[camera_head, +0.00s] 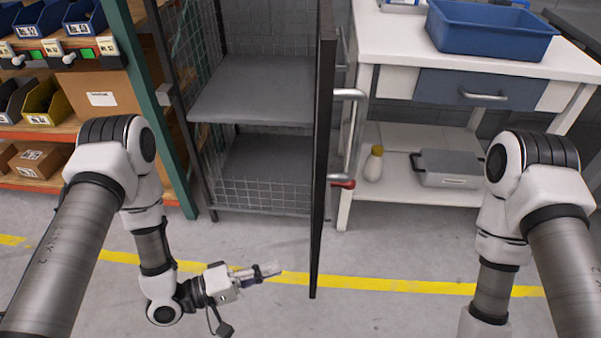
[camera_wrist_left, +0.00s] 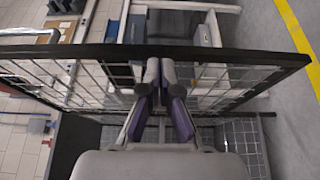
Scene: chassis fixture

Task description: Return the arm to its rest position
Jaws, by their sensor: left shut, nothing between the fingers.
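My left arm comes in from the left in the head view and bends down at the elbow. Its left gripper (camera_head: 268,269) hangs low over the floor, to the left of the open cage door (camera_head: 324,150). The left gripper also shows in the left wrist view (camera_wrist_left: 160,75), with its two fingers together and nothing between them. The mesh door (camera_wrist_left: 250,62) spans the wrist view beyond the fingers. I cannot tell how far the fingertips are from the mesh. My right arm shows at the right of the head view, but its gripper is out of the picture.
A wire cage with grey shelves (camera_head: 255,98) stands open behind the left gripper. A white workbench (camera_head: 390,45) with a blue bin (camera_head: 490,32) stands right of the door. A bin rack (camera_head: 100,95) is at left. The floor in front is clear.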

